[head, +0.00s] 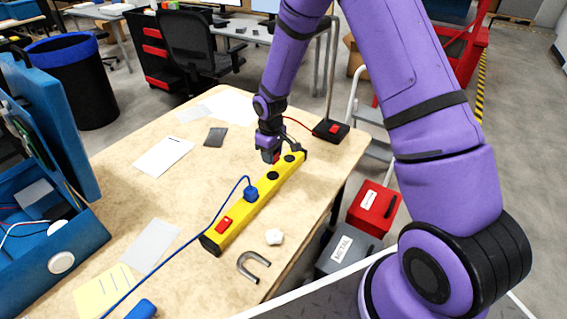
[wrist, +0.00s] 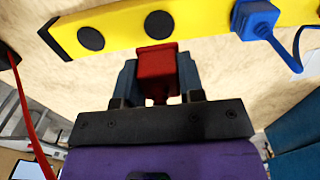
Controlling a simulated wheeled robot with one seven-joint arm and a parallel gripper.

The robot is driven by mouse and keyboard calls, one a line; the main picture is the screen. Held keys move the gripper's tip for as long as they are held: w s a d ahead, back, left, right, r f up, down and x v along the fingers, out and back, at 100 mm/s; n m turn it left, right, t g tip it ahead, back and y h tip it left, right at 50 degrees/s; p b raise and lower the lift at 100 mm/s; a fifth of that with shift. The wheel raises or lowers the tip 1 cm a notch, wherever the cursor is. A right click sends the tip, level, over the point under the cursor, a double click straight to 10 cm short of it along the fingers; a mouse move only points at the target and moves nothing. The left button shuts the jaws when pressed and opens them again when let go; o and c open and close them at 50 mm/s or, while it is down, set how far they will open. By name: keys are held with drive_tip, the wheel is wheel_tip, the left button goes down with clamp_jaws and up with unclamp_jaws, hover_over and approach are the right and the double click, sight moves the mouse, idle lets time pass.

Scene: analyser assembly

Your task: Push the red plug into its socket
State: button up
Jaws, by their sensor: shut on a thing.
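The yellow power strip (head: 237,214) lies diagonally on the table, with a blue plug (head: 250,193) in one socket. Two round black sockets show empty, one (head: 272,176) nearer the blue plug and one (head: 289,158) towards the far end. Both also show in the wrist view, the nearer one (wrist: 158,24) and the end one (wrist: 90,37). My gripper (head: 268,150) is shut on the red plug (wrist: 157,66), at the strip's far-left side. In the wrist view the plug's front edge meets the strip's edge, short of the nearer socket. Its height and prongs are hard to tell.
A black box (head: 331,130) with a red top and a post stands at the far right, a red cable running to it. A blue cable (head: 185,244) crosses the left. A horseshoe magnet (head: 252,267) and white nut (head: 274,237) lie right of the strip.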

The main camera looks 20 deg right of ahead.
sight(273, 175)
drive_tip(key=shift+d, duration=0.1)
idle(0.3)
drive_tip(key=shift+f, duration=2.9)
drive_tip(key=shift+f, duration=0.55)
drive_tip(key=o, duration=0.9)
drive_tip(key=shift+o, duration=0.2)
wheel_tip(273, 175, up, 11)
drive_tip(key=shift+f, duration=0.1)
